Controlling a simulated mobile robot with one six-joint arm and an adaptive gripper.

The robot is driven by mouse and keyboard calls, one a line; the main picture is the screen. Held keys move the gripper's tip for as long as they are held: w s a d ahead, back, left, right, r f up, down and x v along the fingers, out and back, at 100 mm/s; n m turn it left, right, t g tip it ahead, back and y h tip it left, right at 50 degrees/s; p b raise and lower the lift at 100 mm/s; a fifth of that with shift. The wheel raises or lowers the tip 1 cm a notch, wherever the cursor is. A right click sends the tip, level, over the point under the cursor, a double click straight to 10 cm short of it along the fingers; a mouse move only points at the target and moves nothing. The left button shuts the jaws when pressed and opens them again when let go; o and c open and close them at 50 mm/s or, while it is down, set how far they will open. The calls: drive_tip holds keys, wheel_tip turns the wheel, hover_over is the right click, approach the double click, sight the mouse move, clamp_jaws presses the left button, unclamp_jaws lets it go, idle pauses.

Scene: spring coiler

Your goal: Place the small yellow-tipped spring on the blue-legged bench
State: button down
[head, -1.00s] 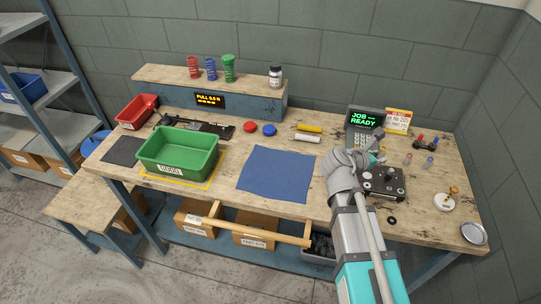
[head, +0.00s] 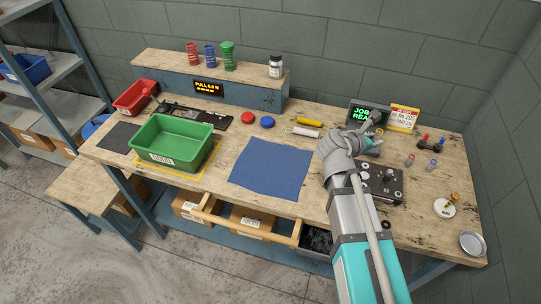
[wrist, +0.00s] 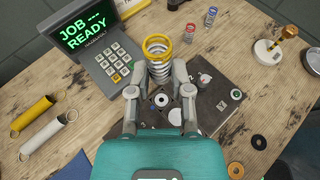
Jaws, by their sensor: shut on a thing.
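My gripper (wrist: 160,100) is shut on a small spring with a yellow top coil (wrist: 158,48), seen upright between the fingertips in the wrist view. In the head view my gripper (head: 372,132) is over the right part of the worktable, in front of the keypad display, and the held spring is hard to make out there. Below the spring is a dark coiler plate (wrist: 205,95), which also shows in the head view (head: 385,186). A low wooden bench (head: 85,176) with blue-grey legs stands at the far left, well away from my gripper.
The worktable (head: 310,205) carries a green bin (head: 172,142), a blue mat (head: 270,168), and yellow and white springs lying down (head: 308,122). Small red (head: 409,160) and blue (head: 431,165) springs stand at the right. A raised shelf (head: 240,85) holds larger springs and a jar.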

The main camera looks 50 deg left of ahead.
drive_tip(key=w+d+f+m+g+h+b, duration=0.1)
drive_tip(key=w+d+m+h, duration=0.4)
drive_tip(key=w+d, duration=0.6)
drive_tip(key=shift+w+d+f+g+h+b, duration=0.35)
drive_tip(key=shift+w+g+h, duration=0.1)
drive_tip(key=shift+g, duration=0.15)
drive_tip(key=b, duration=0.8)
hover_over(445, 182)
drive_tip(key=a, duration=0.1)
drive_tip(key=f, duration=0.8)
drive_tip(key=shift+s, duration=0.35)
drive_tip(key=shift+w+d+f+b, duration=0.35)
drive_tip(key=shift+d+f+b, duration=0.1)
drive_tip(key=shift+f+b, duration=0.05)
